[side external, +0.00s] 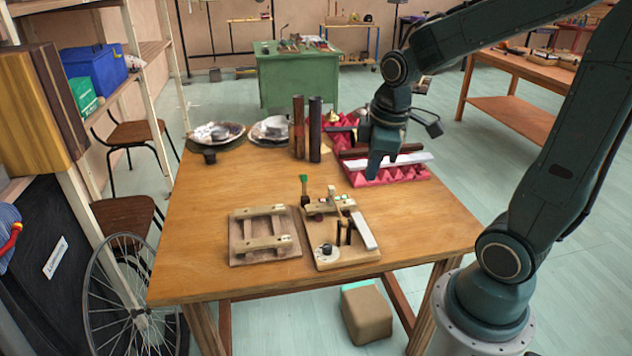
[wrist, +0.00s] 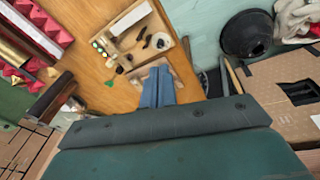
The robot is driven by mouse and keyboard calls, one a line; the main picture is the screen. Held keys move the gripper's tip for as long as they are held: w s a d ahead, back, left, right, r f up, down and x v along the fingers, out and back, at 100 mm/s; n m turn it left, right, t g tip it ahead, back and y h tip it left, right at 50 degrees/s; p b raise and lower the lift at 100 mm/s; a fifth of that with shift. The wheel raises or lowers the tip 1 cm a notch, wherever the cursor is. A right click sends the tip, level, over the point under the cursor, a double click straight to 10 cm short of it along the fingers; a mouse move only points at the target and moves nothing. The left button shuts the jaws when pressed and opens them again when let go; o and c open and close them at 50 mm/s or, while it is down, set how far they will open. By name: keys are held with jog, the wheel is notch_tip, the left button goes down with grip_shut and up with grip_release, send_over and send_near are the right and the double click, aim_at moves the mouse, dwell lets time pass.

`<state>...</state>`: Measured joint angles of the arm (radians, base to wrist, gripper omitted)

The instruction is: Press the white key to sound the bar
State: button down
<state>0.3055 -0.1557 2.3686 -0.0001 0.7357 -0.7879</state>
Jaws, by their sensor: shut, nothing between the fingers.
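My gripper (side external: 374,174) is shut and empty, pointing down in front of the pink foam at the table's right side. Its closed blue-grey fingers show at the middle of the wrist view (wrist: 157,86). A white key (side external: 364,231) lies at the right edge of a wooden mechanism board (side external: 345,258), well apart from my gripper. The key also shows near the top of the wrist view (wrist: 130,17). A long pale bar (side external: 405,159) lies across the pink foam (side external: 412,174), behind my fingers in the side view. Its contact with my fingers cannot be told.
A second board with wooden rails (side external: 264,241) stands left of the mechanism board. Two dark upright tubes (side external: 315,130) and foil-like dishes (side external: 215,137) stand at the back. The table's left (side external: 195,210) is clear.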

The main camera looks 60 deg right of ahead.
aim_at(369, 241)
jog(key=w+d+f+n+g, duration=0.1)
jog(key=d+f+n+g, duration=0.1)
jog(key=d+f, duration=0.5)
jog(key=shift+w+f+n+y, duration=0.3)
jog(key=shift+f+n, duration=0.5)
jog(key=shift+f, duration=0.3)
jog(key=shift+f, duration=0.1)
jog(key=shift+f, duration=6.9)
